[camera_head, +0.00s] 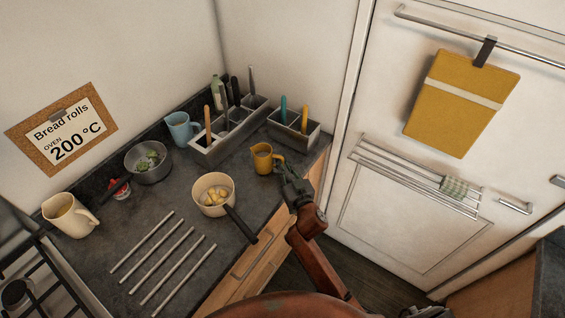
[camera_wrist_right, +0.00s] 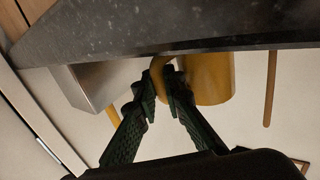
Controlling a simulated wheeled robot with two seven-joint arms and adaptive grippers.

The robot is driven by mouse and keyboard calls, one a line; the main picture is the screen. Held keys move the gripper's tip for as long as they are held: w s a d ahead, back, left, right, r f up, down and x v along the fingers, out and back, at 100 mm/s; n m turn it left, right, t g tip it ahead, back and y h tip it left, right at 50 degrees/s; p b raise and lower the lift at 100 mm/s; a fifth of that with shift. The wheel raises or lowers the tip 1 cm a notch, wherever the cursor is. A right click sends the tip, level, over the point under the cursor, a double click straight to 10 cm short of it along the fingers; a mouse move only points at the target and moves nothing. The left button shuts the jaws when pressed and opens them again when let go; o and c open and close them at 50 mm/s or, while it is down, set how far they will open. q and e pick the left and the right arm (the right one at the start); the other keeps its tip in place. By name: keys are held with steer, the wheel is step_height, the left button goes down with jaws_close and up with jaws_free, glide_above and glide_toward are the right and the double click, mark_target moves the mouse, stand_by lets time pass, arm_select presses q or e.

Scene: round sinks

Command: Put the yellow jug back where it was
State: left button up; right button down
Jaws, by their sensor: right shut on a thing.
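The yellow jug (camera_head: 262,160) is upright at the right side of the dark counter, in front of the grey box with the teal and orange handles. I cannot tell whether its base touches the counter. My right gripper (camera_head: 283,169) is shut on the jug's handle, on the jug's right side. In the right wrist view, which looks upside down, the jug body (camera_wrist_right: 208,80) shows beside the closed fingers (camera_wrist_right: 165,83), and the dark counter edge hides its base. My left gripper is not in view.
A cream pan (camera_head: 213,208) with yellow pieces stands left of the jug, its dark handle towards the front edge. A blue jug (camera_head: 181,127), a grey pot (camera_head: 137,170) and a cream jug (camera_head: 70,222) stand further left. Metal bars (camera_head: 163,254) lie at the front.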

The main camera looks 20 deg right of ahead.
steer(key=shift+f, duration=0.1)
steer(key=c, duration=2)
jaws_free()
steer(key=shift+s, duration=0.15)
steer(key=s, duration=1.1)
steer(key=shift+s+d+p, duration=0.35)
steer(key=shift+d, duration=0.05)
